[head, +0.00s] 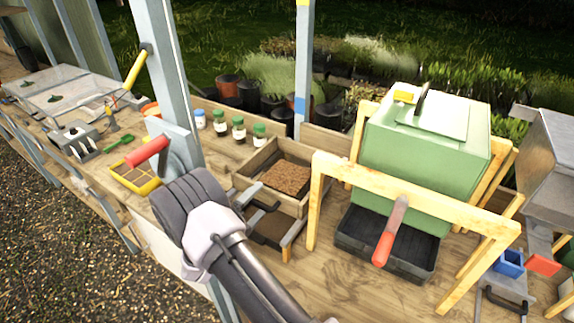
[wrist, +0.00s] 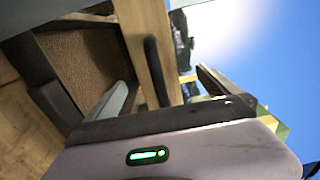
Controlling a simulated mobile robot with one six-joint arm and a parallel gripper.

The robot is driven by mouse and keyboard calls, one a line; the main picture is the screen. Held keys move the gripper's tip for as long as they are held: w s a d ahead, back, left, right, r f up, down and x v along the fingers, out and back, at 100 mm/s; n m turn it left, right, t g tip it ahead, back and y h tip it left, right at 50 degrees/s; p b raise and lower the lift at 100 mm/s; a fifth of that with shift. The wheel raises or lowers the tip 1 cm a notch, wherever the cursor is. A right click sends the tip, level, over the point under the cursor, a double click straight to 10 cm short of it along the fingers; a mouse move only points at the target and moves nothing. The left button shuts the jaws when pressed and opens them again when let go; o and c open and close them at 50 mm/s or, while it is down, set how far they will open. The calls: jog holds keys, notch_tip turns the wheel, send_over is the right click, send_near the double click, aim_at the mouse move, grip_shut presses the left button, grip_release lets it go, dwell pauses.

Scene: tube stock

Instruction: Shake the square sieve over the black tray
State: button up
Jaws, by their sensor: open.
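What looks like the square sieve is a wooden-framed box (head: 240,180) holding brown granules, mid-bench in the head view. A black handle shows at its near side. In the wrist view its wooden wall (wrist: 165,40) and the dark handle (wrist: 154,70) stand ahead of my gripper (wrist: 165,78). My gripper is open and empty, with the handle lying between the lines of its fingers; I cannot tell the remaining gap. The black tray (head: 350,241) lies to the right, beneath a green box.
A wooden frame (head: 313,205) and the green box (head: 425,150) stand around and above the black tray. A blue-grey post (head: 165,70) rises left of the sieve, with several jars (head: 238,130) behind.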

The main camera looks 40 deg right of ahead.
jog(key=p+v, duration=0.1)
jog(key=v, duration=0.9)
dwell(0.3)
jog(key=s+d+r+m+g+y+b, duration=0.2)
jog(key=s+r+m+g+y+b, duration=0.15)
jog(key=s+m, duration=0.6)
jog(key=s+d+r+m+g+y+b, duration=0.25)
jog(key=s+r+m+g+y, duration=0.35)
jog(key=m, duration=0.7)
jog(key=s+a+r+m+t+y+b, duration=0.1)
jog(key=s+a+m+t+y+b, duration=0.2)
jog(key=a+m, duration=0.4)
jog(key=s+a+r+m+t+y+b, duration=0.1)
jog(key=s+a+m+t+y+b, duration=0.2)
jog(key=m, duration=1.2)
jog(key=s+a+t+y, duration=0.2)
jog(key=s+a+y, duration=0.1)
jog(key=s+a, duration=0.1)
jog(key=shift+a, duration=0.7)
